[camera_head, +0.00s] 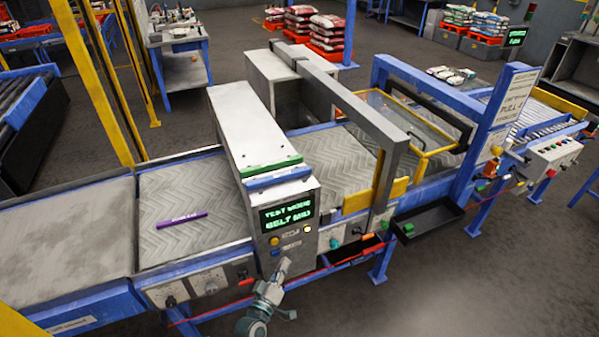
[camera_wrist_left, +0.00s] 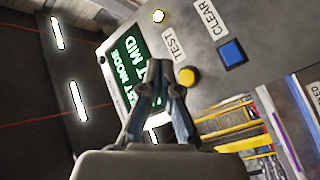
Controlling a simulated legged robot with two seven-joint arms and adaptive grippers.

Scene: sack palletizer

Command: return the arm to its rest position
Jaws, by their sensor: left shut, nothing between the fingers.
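My left gripper (camera_head: 284,266) is low in the middle of the head view, just in front of the lower part of the control panel (camera_head: 289,231). Its fingers are together and empty; they also show in the left wrist view (camera_wrist_left: 160,72). The panel has a green-lit screen (camera_head: 287,217) reading "TEST MODE" and "BELT MID". Below the screen are a yellow button and a blue button (camera_head: 275,253). In the left wrist view the yellow button (camera_wrist_left: 187,77) is beside the fingertips, and the blue button (camera_wrist_left: 232,52) is farther right. Contact cannot be told. My right gripper is not in view.
A purple stick (camera_head: 182,219) lies on the patterned conveyor belt (camera_head: 170,240) left of the panel housing. A black tray (camera_head: 428,217) juts out at the right of the line. A red cord (camera_head: 340,264) runs along the front. Open floor (camera_head: 470,270) lies at lower right.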

